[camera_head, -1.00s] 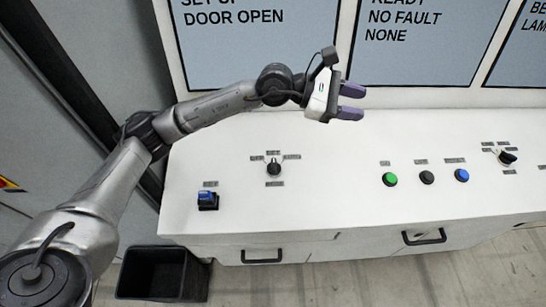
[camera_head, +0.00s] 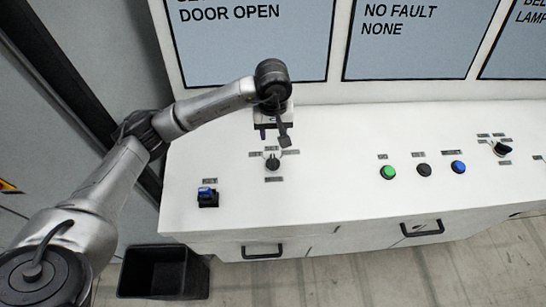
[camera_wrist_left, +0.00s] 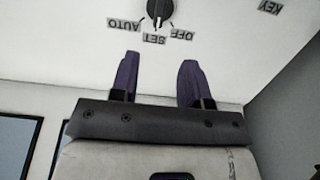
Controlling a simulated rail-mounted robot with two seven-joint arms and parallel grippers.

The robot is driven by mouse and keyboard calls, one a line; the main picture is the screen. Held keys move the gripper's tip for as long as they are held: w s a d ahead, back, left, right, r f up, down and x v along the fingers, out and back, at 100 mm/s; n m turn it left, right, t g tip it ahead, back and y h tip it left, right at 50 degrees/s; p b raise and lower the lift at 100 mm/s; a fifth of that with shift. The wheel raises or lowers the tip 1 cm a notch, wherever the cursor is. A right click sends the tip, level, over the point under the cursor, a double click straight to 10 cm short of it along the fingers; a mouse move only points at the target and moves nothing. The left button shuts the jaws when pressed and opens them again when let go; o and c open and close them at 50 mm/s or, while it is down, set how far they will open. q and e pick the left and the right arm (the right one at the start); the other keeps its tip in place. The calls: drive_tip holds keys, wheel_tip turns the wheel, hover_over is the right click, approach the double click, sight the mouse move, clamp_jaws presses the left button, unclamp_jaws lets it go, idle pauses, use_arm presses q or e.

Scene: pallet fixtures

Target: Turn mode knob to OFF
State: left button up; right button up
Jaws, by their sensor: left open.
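The mode knob (camera_head: 272,164) is a small black rotary knob on the white console top, with labels around it. In the left wrist view the knob (camera_wrist_left: 160,12) shows at the top edge, partly cut off. Labels AUTO, SET and OFF stand around it, and its white mark points toward SET. My left gripper (camera_head: 275,132) is just behind the knob in the head view, partly hidden by my own wrist. In the wrist view its two purple fingers (camera_wrist_left: 160,62) are apart and empty, pointing at the knob without touching it. My right gripper is not in view.
A blue key switch (camera_head: 208,197) is left of the knob. Green (camera_head: 388,172), black (camera_head: 424,170) and blue (camera_head: 458,167) buttons and another black knob (camera_head: 503,149) are to the right. Screens (camera_head: 255,40) stand behind. A black bin (camera_head: 162,272) is on the floor.

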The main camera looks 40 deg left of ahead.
sight(273, 160)
use_arm(q)
wheel_tip(273, 160, down, 13)
drive_tip(key=shift+r+p, duration=0.1)
drive_tip(key=shift+p, duration=1)
clamp_jaws()
